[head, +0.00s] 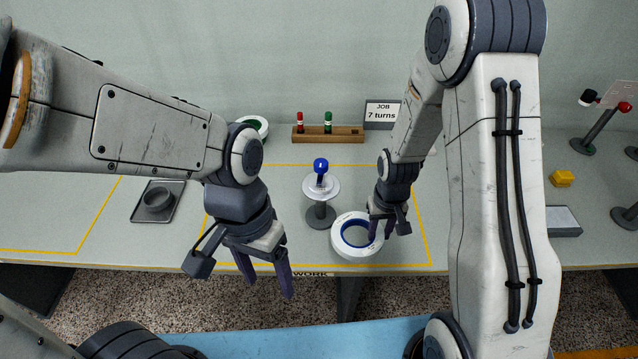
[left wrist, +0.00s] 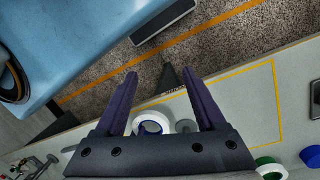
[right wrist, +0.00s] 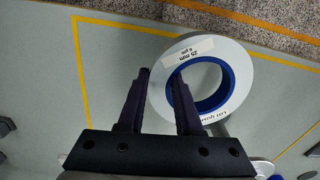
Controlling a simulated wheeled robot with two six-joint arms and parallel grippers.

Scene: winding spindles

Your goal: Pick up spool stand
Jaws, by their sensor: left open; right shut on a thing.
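The spool stand (head: 320,213) is upright in the yellow work area, with a dark round base, a pale disc and a blue knob on top. A white ring-shaped roll (head: 346,252) with a blue core is just right of it; a label shows in the right wrist view (right wrist: 190,50). My right gripper (head: 380,236) is shut on this roll's wall, one finger outside and one in the hole. My left gripper (head: 271,288) is open and empty, in front of the stand near the table's front edge. In the left wrist view the stand is partly hidden by a finger.
A wooden rack (head: 350,136) with a red and a green peg is at the back, beside a "7 turns" card (head: 381,114). A white and green roll (head: 260,121) is behind my left arm. A dark tray (head: 140,213) lies left; a yellow block (head: 562,178) lies right.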

